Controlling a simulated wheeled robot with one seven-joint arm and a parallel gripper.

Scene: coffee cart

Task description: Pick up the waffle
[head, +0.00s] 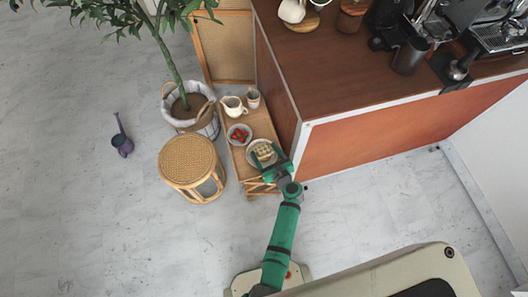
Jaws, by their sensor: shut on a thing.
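The waffle (265,153) is a small pale golden piece over a light round plate (253,159) at the near end of a narrow wooden side table (240,160). My gripper (270,164), at the end of my green arm, is at the waffle and shut on it. The gripper hides part of the plate and the waffle's near side. I cannot tell whether the waffle still touches the plate.
A bowl of red fruit (239,134), a cream pitcher (233,106) and a cup (253,97) stand farther back on the table. The tall counter (300,125) rises close on the right. A rattan stool (187,158) and a potted plant (190,105) stand left.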

